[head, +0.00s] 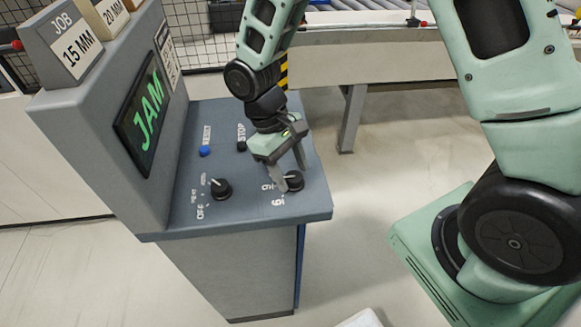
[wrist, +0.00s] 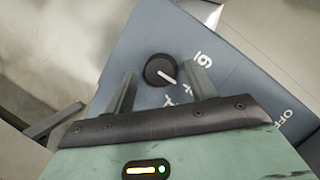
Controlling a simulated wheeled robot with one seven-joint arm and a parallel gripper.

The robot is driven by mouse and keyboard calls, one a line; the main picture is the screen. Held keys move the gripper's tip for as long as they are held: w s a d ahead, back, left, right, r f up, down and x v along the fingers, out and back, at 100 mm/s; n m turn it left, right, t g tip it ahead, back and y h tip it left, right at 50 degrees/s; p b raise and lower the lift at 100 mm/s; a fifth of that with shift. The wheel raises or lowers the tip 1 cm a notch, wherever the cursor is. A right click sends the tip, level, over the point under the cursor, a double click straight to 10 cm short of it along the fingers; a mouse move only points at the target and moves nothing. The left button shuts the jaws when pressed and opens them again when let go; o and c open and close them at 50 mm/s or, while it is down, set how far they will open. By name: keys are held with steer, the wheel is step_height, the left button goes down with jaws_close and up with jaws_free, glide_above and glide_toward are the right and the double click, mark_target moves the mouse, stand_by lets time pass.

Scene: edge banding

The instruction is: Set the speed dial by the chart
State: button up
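The speed dial is probably the black knob (head: 294,181) with a white pointer line near the console's front right corner. In the wrist view the same knob (wrist: 158,68) sits between the two fingertips, with a gap to each side. White numerals are printed beside it, partly hidden by a finger. My gripper (head: 289,170) is open just above the knob, pointing down; it also shows in the wrist view (wrist: 162,72). A job card (head: 77,50) reads 15 MM.
A green JAM display (head: 145,113) is on the upright panel. A second black knob (head: 221,188) with an OFF mark is to the left on the console. A blue button (head: 205,151) and a black STOP button (head: 241,146) lie farther back. A 20 MM card (head: 107,10) stands behind.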

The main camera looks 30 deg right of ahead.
steer(key=b+v, duration=0.3)
steer(key=v, duration=1.4)
steer(key=shift+r, duration=0.2)
steer(key=shift+a, duration=0.1)
steer(key=s+a+f+n+t+y, duration=0.1)
steer(key=s+f+t, duration=0.1)
steer(key=s, duration=0.8)
steer(key=s+a+f+n+t+y+b, duration=0.1)
steer(key=s+f, duration=0.3)
steer(key=s, duration=0.6)
steer(key=shift+a+f+t+y, duration=0.15)
steer(key=shift+t+y, duration=0.15)
steer(key=shift+t, duration=0.2)
steer(key=shift+s, duration=0.1)
